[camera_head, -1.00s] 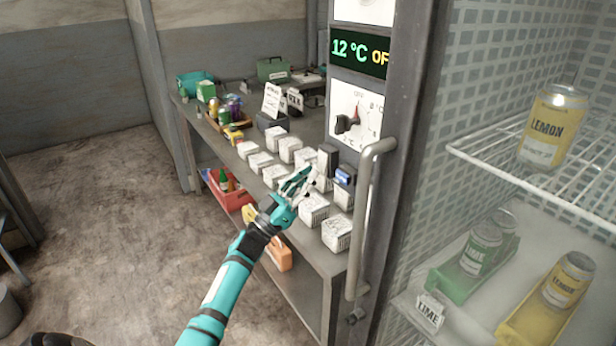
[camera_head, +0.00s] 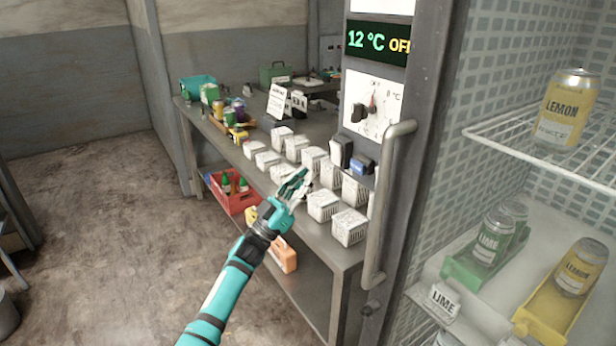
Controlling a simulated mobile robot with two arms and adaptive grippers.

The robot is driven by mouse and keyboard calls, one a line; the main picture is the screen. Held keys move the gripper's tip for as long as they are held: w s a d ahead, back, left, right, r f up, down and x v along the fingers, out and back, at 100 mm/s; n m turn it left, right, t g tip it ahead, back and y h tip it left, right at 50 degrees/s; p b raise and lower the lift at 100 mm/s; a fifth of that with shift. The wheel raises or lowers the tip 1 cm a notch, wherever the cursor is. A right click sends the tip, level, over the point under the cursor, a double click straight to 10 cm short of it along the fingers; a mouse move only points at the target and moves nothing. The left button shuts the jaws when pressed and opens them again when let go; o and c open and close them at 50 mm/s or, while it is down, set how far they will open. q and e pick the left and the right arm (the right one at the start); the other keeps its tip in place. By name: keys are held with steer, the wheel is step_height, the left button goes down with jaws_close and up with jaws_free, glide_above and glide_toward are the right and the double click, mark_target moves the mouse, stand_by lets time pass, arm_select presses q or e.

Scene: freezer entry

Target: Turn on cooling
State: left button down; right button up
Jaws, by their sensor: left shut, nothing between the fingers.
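The cooling control panel (camera_head: 384,118) is a white plate on the freezer's front post. It carries a dark knob with a red pointer (camera_head: 363,111) and a scale; I see "8 °C" at its upper right. Above it a black display (camera_head: 376,42) reads "12 °C" in green and "OFF" in yellow, cut by the post's edge. My left gripper (camera_head: 298,181) is shut and empty, in front of the white boxes, below and left of the knob and apart from it. My right gripper is not in view.
A metal shelf bench (camera_head: 318,245) holds several white boxes (camera_head: 349,227). The freezer's vertical handle (camera_head: 381,215) stands right of my gripper. Cans on racks, such as a lemon can (camera_head: 567,105), show at right.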

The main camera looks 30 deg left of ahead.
arm_select(q)
steer(key=s+a+f+b, duration=0.1)
steer(key=s+f+b, duration=0.2)
steer(key=f, duration=0.4)
steer(key=shift+s+a+f, duration=0.2)
steer(key=shift+s+a, duration=0.15)
steer(key=shift+s, duration=0.25)
